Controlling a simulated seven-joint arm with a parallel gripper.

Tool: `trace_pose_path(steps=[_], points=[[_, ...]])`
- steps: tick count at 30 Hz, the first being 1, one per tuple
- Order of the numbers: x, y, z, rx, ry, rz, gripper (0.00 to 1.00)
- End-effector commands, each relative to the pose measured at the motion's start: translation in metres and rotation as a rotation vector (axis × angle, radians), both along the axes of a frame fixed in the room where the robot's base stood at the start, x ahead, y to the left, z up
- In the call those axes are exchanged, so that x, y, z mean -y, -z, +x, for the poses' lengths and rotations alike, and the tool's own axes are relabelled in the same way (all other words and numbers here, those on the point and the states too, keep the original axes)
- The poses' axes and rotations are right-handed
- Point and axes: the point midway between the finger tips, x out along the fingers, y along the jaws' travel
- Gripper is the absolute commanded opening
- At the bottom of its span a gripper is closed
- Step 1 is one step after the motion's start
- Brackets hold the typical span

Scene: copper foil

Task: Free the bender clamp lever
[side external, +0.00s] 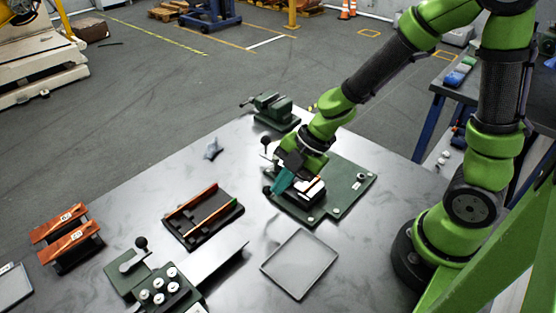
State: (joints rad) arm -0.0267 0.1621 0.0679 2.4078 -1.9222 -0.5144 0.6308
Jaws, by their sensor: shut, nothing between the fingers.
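A green base plate (345,187) on the table carries a dark block with white and orange strips (313,189), probably the bender. A lever with a black ball knob (266,143) stands up at the plate's back left, behind my gripper. My gripper (281,185) has teal fingers, shut and empty, pointing down over the plate's left part beside the block. Whether the fingers touch anything is unclear. My wrist and fingers hide part of the plate and the lever's lower end.
A second green fixture (125,272) with several rollers and a black-knobbed handle is at front left. A dark rack with copper strips (203,215), a grey tray (300,263), copper pieces on a stand (68,232) and a green vise (273,109) stand around. Bare table lies between them.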

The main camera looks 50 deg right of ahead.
Motion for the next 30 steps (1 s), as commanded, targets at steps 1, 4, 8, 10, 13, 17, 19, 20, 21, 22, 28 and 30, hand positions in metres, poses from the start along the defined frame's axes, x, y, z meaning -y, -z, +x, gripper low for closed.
trace_pose_path(steps=[1,4,8,10,13,17,19,20,21,22,28,30], points=[[0.000,0.000,0.000,0.000,0.000,0.000,0.00],[0.000,0.000,0.001,0.000,0.000,0.000,0.00],[-0.001,0.000,0.003,0.000,-0.001,0.000,0.00],[-0.002,0.000,0.003,0.000,-0.001,0.001,0.00],[-0.002,0.000,0.004,0.001,-0.002,0.000,0.00],[-0.003,0.000,0.005,0.000,-0.004,0.001,0.00],[-0.004,0.000,0.007,0.000,-0.004,0.001,0.00],[-0.004,0.000,0.007,-0.001,-0.004,0.001,0.00],[-0.005,0.000,0.008,-0.001,-0.004,0.001,0.00],[-0.005,0.000,0.009,-0.001,-0.003,0.001,0.00],[-0.008,0.000,0.018,0.000,0.037,0.001,0.00],[-0.009,0.000,0.023,-0.001,0.107,0.000,0.00]])
